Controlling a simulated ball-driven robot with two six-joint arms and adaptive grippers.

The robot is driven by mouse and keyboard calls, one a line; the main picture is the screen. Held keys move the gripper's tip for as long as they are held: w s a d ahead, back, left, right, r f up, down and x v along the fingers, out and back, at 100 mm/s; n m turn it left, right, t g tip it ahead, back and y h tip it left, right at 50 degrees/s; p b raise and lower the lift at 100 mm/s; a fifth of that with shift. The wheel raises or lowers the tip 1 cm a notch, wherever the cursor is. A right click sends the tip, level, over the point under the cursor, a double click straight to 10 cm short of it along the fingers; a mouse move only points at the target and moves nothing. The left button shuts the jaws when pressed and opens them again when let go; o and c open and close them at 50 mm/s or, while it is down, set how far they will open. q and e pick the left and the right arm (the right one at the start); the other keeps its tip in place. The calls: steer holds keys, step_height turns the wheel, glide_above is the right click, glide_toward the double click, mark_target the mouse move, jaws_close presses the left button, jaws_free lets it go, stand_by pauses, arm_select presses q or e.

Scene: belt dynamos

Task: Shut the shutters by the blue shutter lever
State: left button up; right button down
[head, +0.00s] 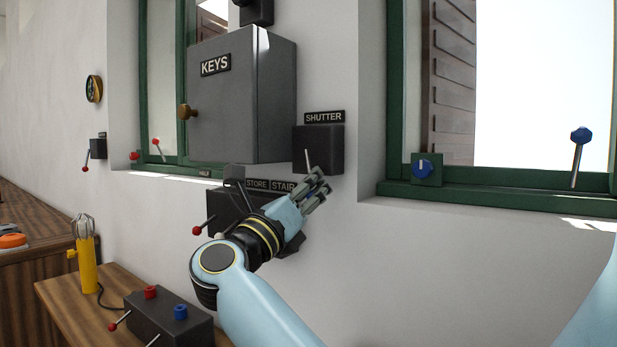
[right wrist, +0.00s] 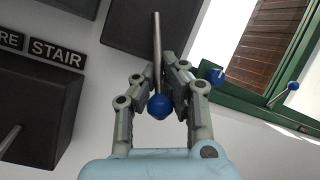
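A dark box (head: 326,161) labelled SHUTTER is on the white wall, and its thin metal blue shutter lever (head: 308,160) points down. In the right wrist view the lever's blue ball (right wrist: 158,106) lies between the fingers of my right gripper (right wrist: 158,76). The fingertips are close on either side of the rod; whether they press on it cannot be told. In the head view my right gripper (head: 318,186) is just below the box and hides the ball. Brown slatted shutters (head: 452,75) stand at the side of the right window, whose bright opening is uncovered. My left gripper is out of view.
Another blue-knobbed lever (head: 577,155) and a blue dial (head: 424,169) are on the right window's green frame. A grey KEYS cabinet (head: 240,110) juts out at upper left. A STORE STAIR box (head: 228,208) is behind my right wrist. A wooden table (head: 60,290) is at lower left.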

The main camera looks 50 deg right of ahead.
steer(key=n+t+p, duration=0.1)
steer(key=s+n+t+p, duration=0.1)
steer(key=n, duration=0.1)
steer(key=shift+r, duration=0.35)
steer(key=shift+s+n+t+p, duration=0.15)
steer(key=shift+n+t+p, duration=0.25)
steer(key=shift+n+p, duration=0.25)
steer(key=c, duration=2)
jaws_free()
steer(key=shift+f, duration=0.1)
steer(key=o, duration=0.9)
steer(key=shift+a, duration=0.25)
steer(key=v, duration=0.7)
